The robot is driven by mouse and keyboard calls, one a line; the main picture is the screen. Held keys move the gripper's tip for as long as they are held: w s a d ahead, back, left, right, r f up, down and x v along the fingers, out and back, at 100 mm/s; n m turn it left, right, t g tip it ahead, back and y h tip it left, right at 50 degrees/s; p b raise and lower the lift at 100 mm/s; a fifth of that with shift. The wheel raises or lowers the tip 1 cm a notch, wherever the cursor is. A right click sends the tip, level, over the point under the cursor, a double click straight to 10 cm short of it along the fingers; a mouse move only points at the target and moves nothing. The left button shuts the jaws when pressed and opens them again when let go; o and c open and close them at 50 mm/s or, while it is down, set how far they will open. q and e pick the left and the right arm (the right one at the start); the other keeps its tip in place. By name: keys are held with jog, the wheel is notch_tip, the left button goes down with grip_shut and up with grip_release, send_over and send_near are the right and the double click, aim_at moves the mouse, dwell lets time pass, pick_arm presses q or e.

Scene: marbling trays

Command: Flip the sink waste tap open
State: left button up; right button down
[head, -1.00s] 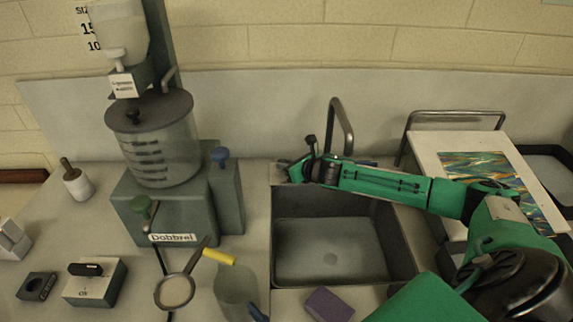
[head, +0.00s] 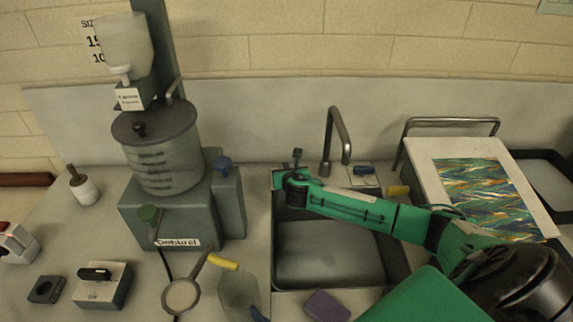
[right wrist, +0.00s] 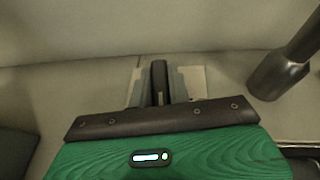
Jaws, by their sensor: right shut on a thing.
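My right gripper (head: 279,181) is at the back left corner of the sink (head: 283,268), left of the bent metal faucet (head: 338,130). In the right wrist view the gripper (right wrist: 158,88) is shut on a dark upright lever (right wrist: 158,74), which stands in front of a pale plate (right wrist: 194,78). The faucet base (right wrist: 277,76) is to the right there, apart from the fingers. My left gripper is out of view.
A grey machine with a clear tank (head: 165,160) stands left of the sink. A yellow piece (head: 398,191) is behind the sink. A purple sponge (head: 327,305) and a jug (head: 237,293) are in front. A marbled sheet (head: 485,195) lies on a board at right.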

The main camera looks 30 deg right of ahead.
jog(key=shift+m+g+h+p, duration=0.6)
jog(key=shift+m+h+p, duration=0.1)
jog(key=shift+m+h, duration=0.2)
jog(key=c, duration=1.3)
grip_release()
jog(key=shift+s, duration=0.1)
jog(key=b+v, duration=0.1)
jog(key=v, duration=1.2)
jog(key=shift+s+a+r+b, duration=0.15)
jog(key=shift+s+a+b, duration=0.1)
jog(key=shift+b, duration=0.1)
jog(key=shift+r, duration=0.1)
